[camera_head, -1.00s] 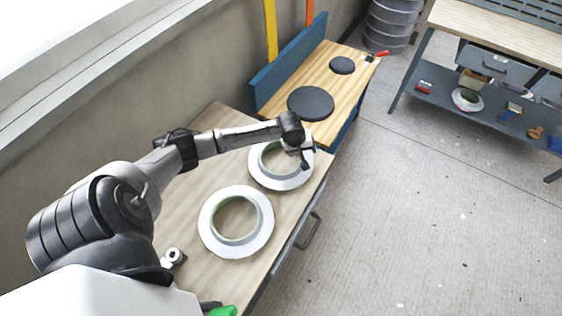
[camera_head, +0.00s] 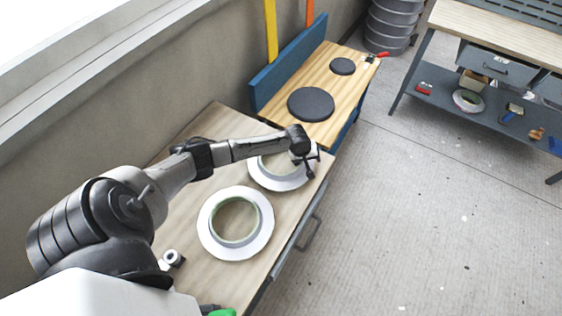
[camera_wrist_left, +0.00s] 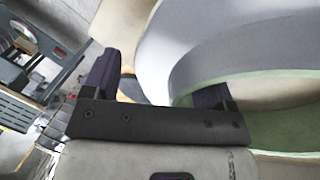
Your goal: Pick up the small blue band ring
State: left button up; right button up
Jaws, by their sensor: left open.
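I cannot make out a small blue band ring in either view. Two white ring-shaped moulds with pale green inner edges lie on the wooden bench: a near one (camera_head: 208,222) and a far one (camera_head: 264,180). My left gripper (camera_head: 311,160) is open at the right side of the far mould, near the bench edge. In the left wrist view, the gripper (camera_wrist_left: 155,88) has its two dark fingers apart, with part of a white mould (camera_wrist_left: 200,45) between and beyond them. I cannot tell whether they touch it. My right gripper is out of view.
A small metal part (camera_head: 173,258) lies at the bench's near left. Two dark discs, one large (camera_head: 311,104) and one small (camera_head: 342,66), lie on the farther wooden top. A shelf (camera_head: 440,98) at right holds several small items. The concrete floor between is clear.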

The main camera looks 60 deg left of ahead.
pick_arm(q)
jog(key=c, duration=1.2)
jog(key=shift+c, duration=0.3)
jog(key=shift+r, duration=0.2)
